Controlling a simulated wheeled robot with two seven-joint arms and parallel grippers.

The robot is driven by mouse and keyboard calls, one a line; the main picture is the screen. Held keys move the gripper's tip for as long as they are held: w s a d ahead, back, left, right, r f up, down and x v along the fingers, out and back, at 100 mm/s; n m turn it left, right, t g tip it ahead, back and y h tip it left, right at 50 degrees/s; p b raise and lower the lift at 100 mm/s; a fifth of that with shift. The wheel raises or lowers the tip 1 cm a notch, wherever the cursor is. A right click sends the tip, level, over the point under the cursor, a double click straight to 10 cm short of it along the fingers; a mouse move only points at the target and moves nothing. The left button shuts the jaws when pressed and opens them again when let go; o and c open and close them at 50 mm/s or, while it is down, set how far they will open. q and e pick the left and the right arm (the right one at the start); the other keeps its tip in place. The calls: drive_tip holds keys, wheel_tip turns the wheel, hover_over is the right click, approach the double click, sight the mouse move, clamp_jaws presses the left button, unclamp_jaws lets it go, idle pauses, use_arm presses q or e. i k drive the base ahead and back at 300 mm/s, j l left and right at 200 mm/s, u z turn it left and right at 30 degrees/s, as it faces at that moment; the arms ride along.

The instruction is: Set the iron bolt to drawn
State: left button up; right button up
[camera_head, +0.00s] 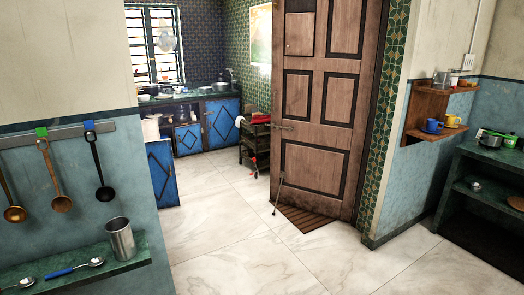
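A brown panelled wooden door (315,140) stands at an angle in the doorway at the centre right. A small horizontal metal fitting, which looks like the iron bolt (283,127), is on the door near its left edge at mid height. It is too small to tell whether it is drawn or shot. A thin metal rod (277,194) hangs or leans low at the door's left edge. Neither of my grippers is in view.
A green shelf (80,268) with a steel tumbler (120,240) juts out at the lower left. A wooden wall shelf (432,108) and a dark counter (480,155) stand at the right.

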sight(277, 128)
drive_tip(key=i, duration=2.05)
drive_tip(key=i+z, duration=0.1)
drive_tip(key=i, duration=0.55)
drive_tip(key=i+j+z, duration=0.15)
drive_tip(key=i, duration=0.55)
drive_tip(key=i+j+z, duration=0.1)
drive_tip(key=i, duration=0.55)
drive_tip(key=i+j+z, duration=0.1)
drive_tip(key=z, duration=0.8)
